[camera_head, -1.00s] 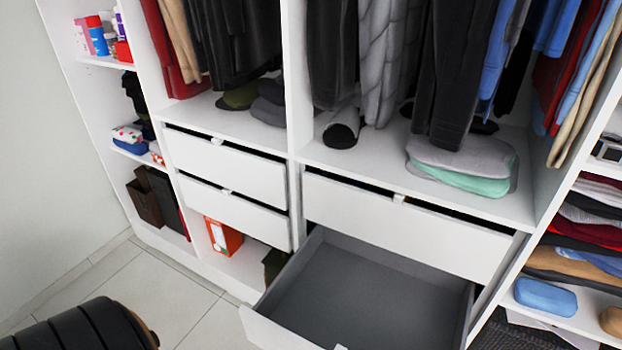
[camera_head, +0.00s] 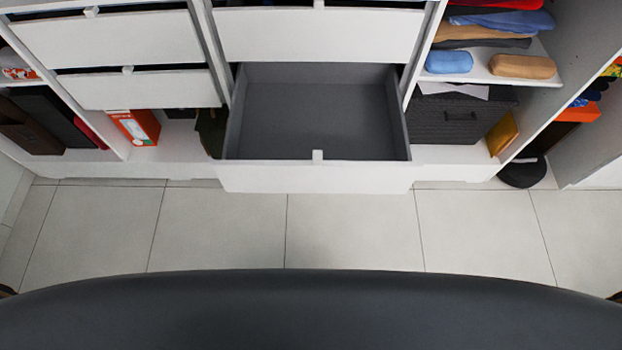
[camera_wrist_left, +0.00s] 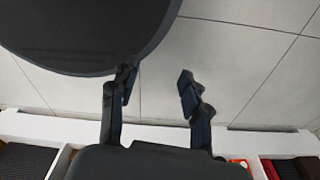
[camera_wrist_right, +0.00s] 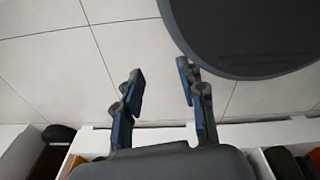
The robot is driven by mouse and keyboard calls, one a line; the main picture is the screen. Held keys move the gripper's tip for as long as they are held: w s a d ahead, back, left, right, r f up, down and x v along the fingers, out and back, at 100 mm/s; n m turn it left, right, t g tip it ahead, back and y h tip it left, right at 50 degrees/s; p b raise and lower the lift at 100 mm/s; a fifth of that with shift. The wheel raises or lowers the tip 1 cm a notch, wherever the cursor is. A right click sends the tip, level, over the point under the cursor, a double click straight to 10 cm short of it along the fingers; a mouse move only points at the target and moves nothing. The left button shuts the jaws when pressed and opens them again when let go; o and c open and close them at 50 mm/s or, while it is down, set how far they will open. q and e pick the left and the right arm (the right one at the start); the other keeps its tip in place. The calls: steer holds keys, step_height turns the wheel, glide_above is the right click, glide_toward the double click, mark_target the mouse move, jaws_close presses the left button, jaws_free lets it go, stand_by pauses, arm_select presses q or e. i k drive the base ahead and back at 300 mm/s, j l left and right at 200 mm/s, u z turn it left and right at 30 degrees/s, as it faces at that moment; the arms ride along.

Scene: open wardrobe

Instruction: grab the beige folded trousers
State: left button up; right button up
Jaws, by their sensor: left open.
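A tan-beige folded garment (camera_head: 523,66) lies on the right-hand shelf in the head view, beside a blue folded one (camera_head: 449,62). Another tan layer (camera_head: 484,33) shows in the stack behind. I cannot tell for sure which of these is the trousers. My left gripper (camera_wrist_left: 157,80) shows in the left wrist view, open with nothing between its fingers, above the tiled floor. My right gripper (camera_wrist_right: 160,75) is also open and empty above the floor in its wrist view. Neither gripper shows in the head view, and both are away from the garments.
An empty grey drawer (camera_head: 315,120) stands pulled out in the middle, with closed or nearly closed drawers above. A dark woven box (camera_head: 440,120) sits under the garment shelf. An orange box (camera_head: 135,127) is in the lower left compartment. The tiled floor (camera_head: 350,230) in front is clear.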

mark_target(504, 65)
steer(key=z, duration=1.3)
steer(key=u, duration=0.25)
steer(key=i+l+u, duration=0.15)
steer(key=u, duration=0.25)
steer(key=i+l+u, duration=0.2)
steer(key=u, duration=0.2)
steer(key=i+l+u, duration=0.1)
steer(key=l+u, duration=0.15)
steer(key=u, duration=0.15)
